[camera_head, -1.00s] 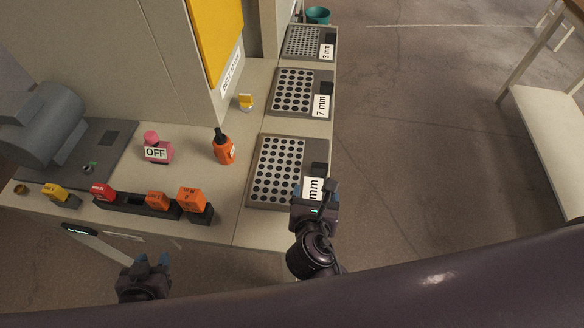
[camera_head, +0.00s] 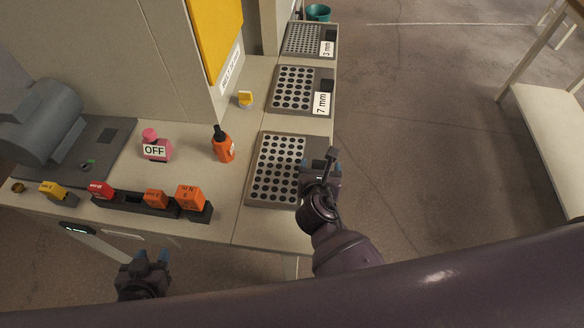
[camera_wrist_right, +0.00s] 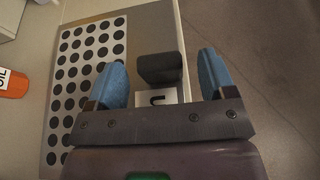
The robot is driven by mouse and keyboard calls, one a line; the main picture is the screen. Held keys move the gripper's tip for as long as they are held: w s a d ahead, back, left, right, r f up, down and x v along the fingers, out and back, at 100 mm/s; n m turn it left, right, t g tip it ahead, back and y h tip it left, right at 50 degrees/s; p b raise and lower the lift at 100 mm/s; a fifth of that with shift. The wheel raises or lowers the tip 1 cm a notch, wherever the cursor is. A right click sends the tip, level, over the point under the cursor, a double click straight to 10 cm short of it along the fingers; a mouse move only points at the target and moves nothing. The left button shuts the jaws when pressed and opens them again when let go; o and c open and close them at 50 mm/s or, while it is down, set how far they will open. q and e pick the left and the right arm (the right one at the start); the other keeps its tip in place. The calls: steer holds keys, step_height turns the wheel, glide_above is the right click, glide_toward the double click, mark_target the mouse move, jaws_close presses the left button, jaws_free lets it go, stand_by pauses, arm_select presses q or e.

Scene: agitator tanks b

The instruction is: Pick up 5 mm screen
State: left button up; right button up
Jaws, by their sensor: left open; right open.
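Three perforated screens lie in a row on the bench: the one labelled 3 mm (camera_head: 305,40) at the back, the one labelled 7 mm (camera_head: 295,88) in the middle, and the nearest screen (camera_head: 275,168). My right gripper covers the nearest screen's label, so its number cannot be read. My right gripper (camera_head: 321,166) is open over that screen's right edge. In the right wrist view, the screen's dark handle block (camera_wrist_right: 160,68) appears between the blue fingers (camera_wrist_right: 161,58), with a partly hidden label below it. My left gripper (camera_head: 150,258) is open and empty, in front of the bench.
A dark rack (camera_head: 130,204) with red and orange blocks lies near the front edge. Open floor lies right of the bench.

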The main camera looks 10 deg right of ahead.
steer(key=shift+w+f, duration=0.1)
steer(key=shift+w, duration=0.15)
arm_select(q)
steer(key=shift+s+f, duration=0.2)
steer(key=shift+s, duration=0.05)
arm_select(e)
steer(key=shift+d, duration=0.1)
steer(key=c, duration=1.3)
arm_select(q)
steer(key=shift+w, duration=0.15)
arm_select(e)
steer(key=shift+o, duration=0.2)
arm_select(q)
steer(key=shift+r, duration=0.1)
